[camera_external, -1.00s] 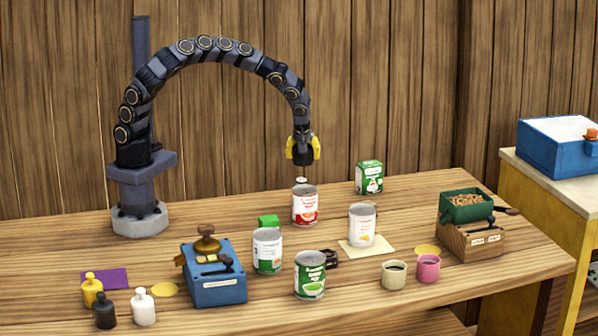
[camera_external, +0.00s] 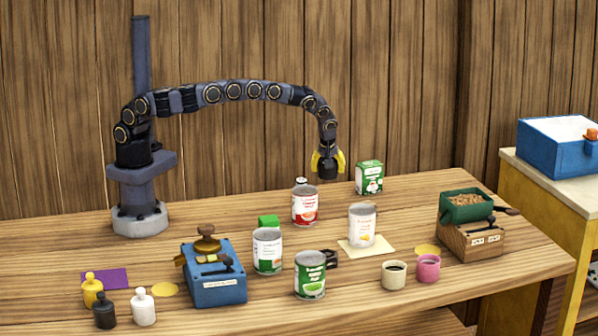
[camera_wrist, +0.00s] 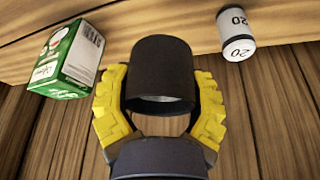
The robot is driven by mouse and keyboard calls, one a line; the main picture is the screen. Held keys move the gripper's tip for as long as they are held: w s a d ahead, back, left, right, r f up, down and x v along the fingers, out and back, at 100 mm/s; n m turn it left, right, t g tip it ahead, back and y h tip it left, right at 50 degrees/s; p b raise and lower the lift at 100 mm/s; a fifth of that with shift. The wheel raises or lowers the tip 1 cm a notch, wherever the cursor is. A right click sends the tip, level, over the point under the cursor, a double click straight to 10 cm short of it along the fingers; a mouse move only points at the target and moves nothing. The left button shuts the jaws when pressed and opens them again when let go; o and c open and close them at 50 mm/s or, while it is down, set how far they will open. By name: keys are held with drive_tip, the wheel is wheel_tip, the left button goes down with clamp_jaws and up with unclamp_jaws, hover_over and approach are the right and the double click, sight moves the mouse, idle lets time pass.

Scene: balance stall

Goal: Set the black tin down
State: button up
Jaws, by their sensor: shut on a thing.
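The black tin (camera_wrist: 163,68) is a plain dark cylinder held between the two yellow fingers of my gripper (camera_wrist: 160,90). In the external view my gripper (camera_external: 328,162) hangs above the back of the table, with the black tin (camera_external: 327,171) between its fingers. My gripper is shut on the tin. The tin appears clear of the tabletop, behind and to the right of the red-labelled can and left of the green box.
The green box (camera_external: 369,177) stands nearby; it also shows in the wrist view (camera_wrist: 67,62). A white cylinder marked 20 (camera_wrist: 236,35) is close by. A red-labelled can (camera_external: 305,205) and a white-labelled can (camera_external: 362,225) stand in front. Bare wood (camera_external: 415,195) lies right of the box.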

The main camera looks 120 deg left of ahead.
sight(335, 193)
drive_tip(key=shift+w+a+f, duration=0.35)
drive_tip(key=shift+a+f, duration=0.05)
drive_tip(key=shift+f, duration=0.3)
drive_tip(key=shift+w+a+f, duration=0.3)
drive_tip(key=shift+a+f, duration=0.1)
drive_tip(key=shift+f, duration=1.85)
drive_tip(key=shift+f, duration=0.15)
drive_tip(key=o, duration=1.2)
drive_tip(key=v, duration=1.2)
